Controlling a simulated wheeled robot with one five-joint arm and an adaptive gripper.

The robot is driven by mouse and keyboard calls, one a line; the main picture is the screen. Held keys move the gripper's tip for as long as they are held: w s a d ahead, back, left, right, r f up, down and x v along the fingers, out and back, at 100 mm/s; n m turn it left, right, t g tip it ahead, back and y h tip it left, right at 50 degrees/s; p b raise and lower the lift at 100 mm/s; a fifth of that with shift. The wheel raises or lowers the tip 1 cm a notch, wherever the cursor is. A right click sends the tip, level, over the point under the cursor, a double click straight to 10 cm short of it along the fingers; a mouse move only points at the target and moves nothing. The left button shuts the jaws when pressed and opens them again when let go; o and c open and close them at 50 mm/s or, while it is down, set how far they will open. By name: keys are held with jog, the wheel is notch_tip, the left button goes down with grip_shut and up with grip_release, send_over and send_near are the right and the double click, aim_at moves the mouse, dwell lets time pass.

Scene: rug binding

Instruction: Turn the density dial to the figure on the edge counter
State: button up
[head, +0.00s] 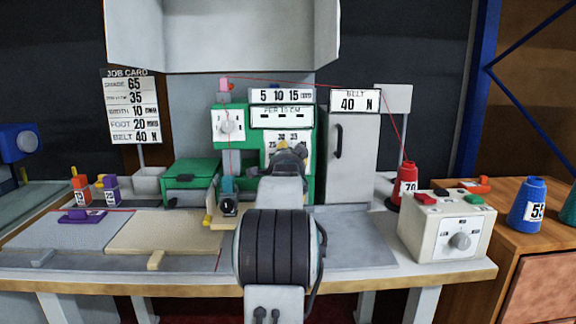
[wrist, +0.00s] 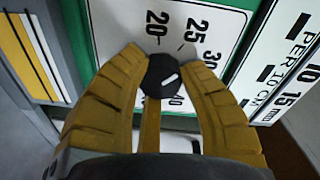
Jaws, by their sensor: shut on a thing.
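The density dial is a black knob (wrist: 160,78) with a short white mark, on a white plate (wrist: 125,25) with figures including 20, 25 and 30. My gripper (wrist: 163,72) is shut on the knob, its yellow fingers on either side. The mark slants right and slightly up in the wrist view; I cannot tell which figure it meets. In the head view the plate (head: 272,146) is on the green machine (head: 308,160), and my arm hides the knob. The edge counter (head: 282,116), labelled per 10 cm, shows only dashes.
A job card (head: 133,110) hangs at the left, with 65, 35, 10, 20 and 40 N. A belt sign (head: 354,101) reads 40 N. A red cone (head: 408,180) stands behind a control box (head: 445,230) at the right. A sand-coloured mat (head: 160,232) lies at the left front.

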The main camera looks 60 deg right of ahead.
jog(key=m+b, duration=0.1)
jog(key=m, duration=0.1)
jog(key=shift+r+m, duration=0.15)
jog(key=shift+m, duration=0.15)
jog(key=shift+r+m, duration=0.1)
jog(key=shift+m, duration=1.3)
jog(key=o, duration=1.2)
jog(key=shift+w, duration=0.1)
jog(key=shift+f, duration=0.2)
jog(key=shift+r+v, duration=0.15)
jog(key=shift+v, duration=2.85)
jog(key=shift+r+v, duration=0.2)
jog(key=shift+v, duration=2.8)
